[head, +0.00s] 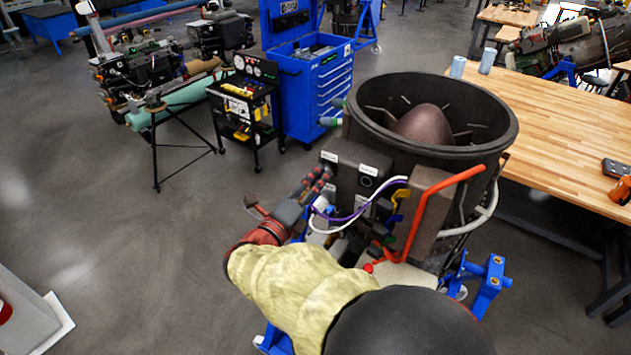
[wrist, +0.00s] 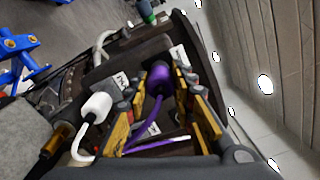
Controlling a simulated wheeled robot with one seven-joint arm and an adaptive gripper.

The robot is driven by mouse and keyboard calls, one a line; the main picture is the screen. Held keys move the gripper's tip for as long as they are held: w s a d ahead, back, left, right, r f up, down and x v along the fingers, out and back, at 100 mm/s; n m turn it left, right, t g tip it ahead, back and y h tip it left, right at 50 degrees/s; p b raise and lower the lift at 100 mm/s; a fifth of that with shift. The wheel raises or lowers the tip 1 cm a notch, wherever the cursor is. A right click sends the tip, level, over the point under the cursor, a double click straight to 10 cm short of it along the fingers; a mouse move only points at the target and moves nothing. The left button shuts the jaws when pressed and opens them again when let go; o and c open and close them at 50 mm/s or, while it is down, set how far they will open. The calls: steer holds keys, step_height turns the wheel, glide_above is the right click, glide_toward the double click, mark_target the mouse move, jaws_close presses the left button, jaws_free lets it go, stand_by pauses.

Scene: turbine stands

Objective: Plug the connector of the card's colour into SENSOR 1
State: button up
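A purple connector (wrist: 158,78) with a purple cable shows in the wrist view, between the two gold-padded fingers of my gripper (wrist: 161,88). The fingers stand apart on either side of it, and I see no clear contact. A white connector (wrist: 97,107) with a white cable is left of the left finger. In the head view my gripper (head: 315,188) is at the left side of the dark unit (head: 345,160) on the turbine stand. A round dark port (head: 366,182) sits below a white label (head: 368,170), whose text is unreadable. I cannot make out the colour card.
A large black turbine ring (head: 435,110) rises behind the unit. An orange-red pipe (head: 425,200) and a pale hose (head: 475,222) run beside it. A wooden table (head: 560,130) is at the right and a blue tool cabinet (head: 308,85) at the back. Floor at the left is open.

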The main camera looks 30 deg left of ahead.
mark_target(315, 183)
steer(key=shift+o, duration=1.2)
steer(key=shift+w, duration=0.6)
steer(key=shift+o, duration=1.4)
steer(key=shift+s, duration=0.3)
steer(key=shift+o, duration=0.3)
steer(key=shift+w, duration=0.1)
steer(key=shift+o, duration=0.5)
steer(key=shift+s+p, duration=1.15)
steer(key=shift+s, duration=2.45)
